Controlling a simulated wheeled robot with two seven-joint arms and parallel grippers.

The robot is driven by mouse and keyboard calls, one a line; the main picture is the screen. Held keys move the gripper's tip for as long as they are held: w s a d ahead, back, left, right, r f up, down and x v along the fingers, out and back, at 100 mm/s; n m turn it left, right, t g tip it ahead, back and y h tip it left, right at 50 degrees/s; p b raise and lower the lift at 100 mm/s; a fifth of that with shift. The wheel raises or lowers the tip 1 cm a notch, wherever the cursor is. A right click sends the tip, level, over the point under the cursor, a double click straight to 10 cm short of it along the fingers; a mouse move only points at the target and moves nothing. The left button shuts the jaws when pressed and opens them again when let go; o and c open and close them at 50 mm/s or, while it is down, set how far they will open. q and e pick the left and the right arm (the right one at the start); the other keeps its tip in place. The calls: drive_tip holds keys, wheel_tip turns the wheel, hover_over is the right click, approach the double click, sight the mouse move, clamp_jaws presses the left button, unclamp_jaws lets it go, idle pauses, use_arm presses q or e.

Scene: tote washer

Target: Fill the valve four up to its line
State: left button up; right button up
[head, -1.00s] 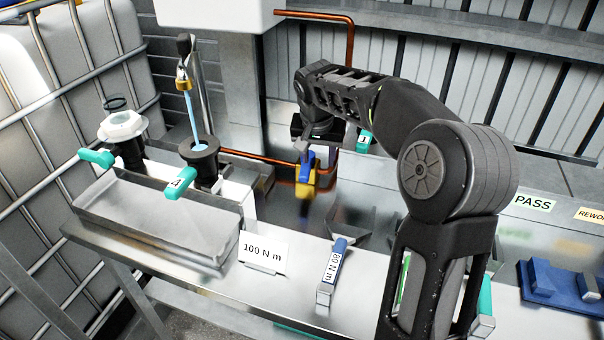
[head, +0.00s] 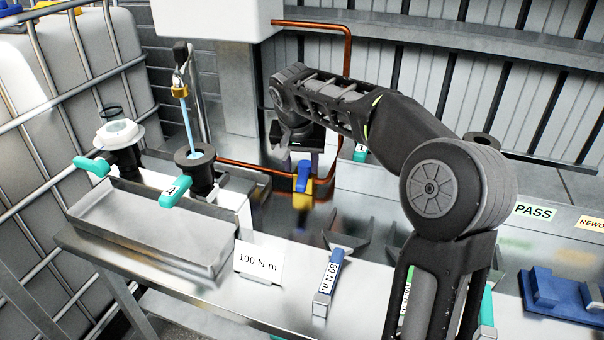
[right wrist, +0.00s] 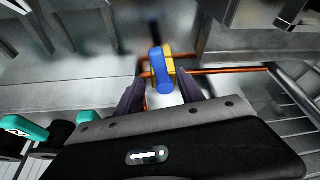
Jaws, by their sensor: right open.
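The valve four (head: 174,192) has a teal handle with a small tag that looks like a 4. It stands at left in the head view, beside a dark round cup (head: 195,157). A thin blue stream (head: 188,124) runs down from a brass-collared spout (head: 180,90) into that cup. The level and the line inside cannot be made out. A blue and yellow lever (head: 303,186) stands near the copper pipe. My right gripper (head: 294,160) is open beside it. In the right wrist view the blue lever (right wrist: 160,70) shows between and beyond the open, empty fingers (right wrist: 160,84).
Another teal-handled valve (head: 92,166) with a white top stands further left. A steel tray (head: 150,225) lies in front. A 100 N m card (head: 259,262), a blue 80 N m tool (head: 328,283) and a copper pipe (head: 250,165) are close by. A blue fixture (head: 560,297) lies right.

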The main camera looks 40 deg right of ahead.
sight(302, 177)
drive_tip(key=x, duration=0.5)
clamp_jaws()
idle(0.4)
idle(1.0)
